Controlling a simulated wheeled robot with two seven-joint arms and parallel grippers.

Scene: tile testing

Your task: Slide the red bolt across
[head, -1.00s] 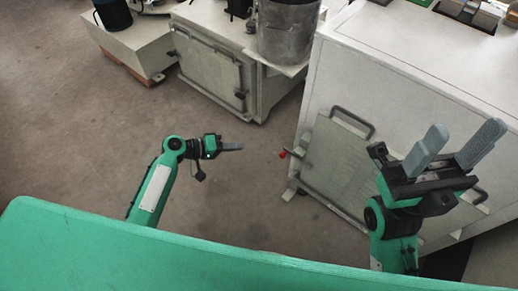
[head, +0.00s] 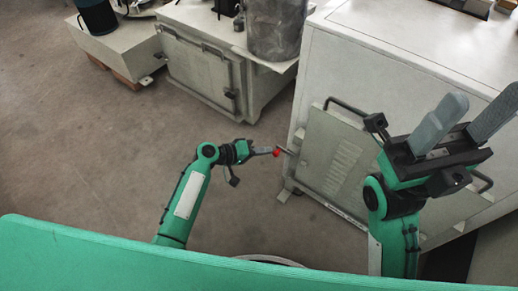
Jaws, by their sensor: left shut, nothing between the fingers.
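The red bolt (head: 277,152) is a small red knob on a short dark rod at the left edge of the grey panel door (head: 335,160) of the big white cabinet. My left gripper (head: 264,151) is shut and empty, its grey fingertips pointing right, right beside the red knob. I cannot tell whether they touch it. My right gripper (head: 468,122) is open and empty, raised in front of the cabinet at the right, its grey fingers pointing up. Its arm hides the right part of the panel.
The white cabinet (head: 415,75) fills the right side, with a handle bar (head: 345,106) on the panel's top edge. A smaller grey cabinet (head: 198,68) with a metal drum (head: 275,28) stands behind. The floor (head: 90,160) at the left is clear.

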